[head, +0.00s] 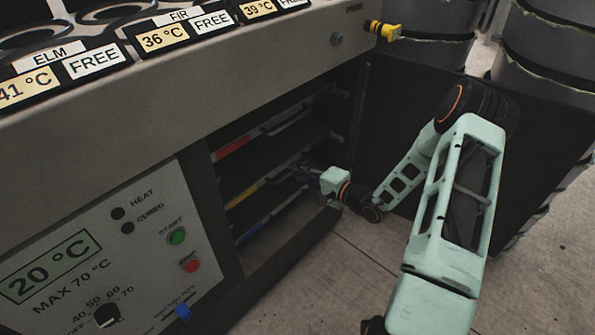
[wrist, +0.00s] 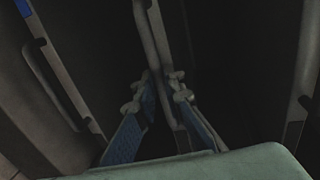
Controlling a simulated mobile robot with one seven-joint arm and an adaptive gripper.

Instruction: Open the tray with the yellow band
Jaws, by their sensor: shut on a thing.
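The tray with the yellow band (head: 243,195) is the middle of the trays in the dark bay under the counter. It appears pushed in, level with its neighbours. My gripper (head: 303,172) is at the right part of this tray's front, reaching in from the right. In the wrist view the two blue-padded fingers of my gripper (wrist: 163,108) are shut around a grey bar handle (wrist: 152,45), which seems to be the yellow-band tray's. The yellow band is not visible in the wrist view. My gripper hides the handle's far end in the head view.
A red-band tray (head: 233,147) sits above and a blue-band tray (head: 250,233) below, each with a handle. A control panel (head: 120,240) reading 20 °C is at left. A black block with dark tubs (head: 550,55) stands behind my arm at right. Floor in front is clear.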

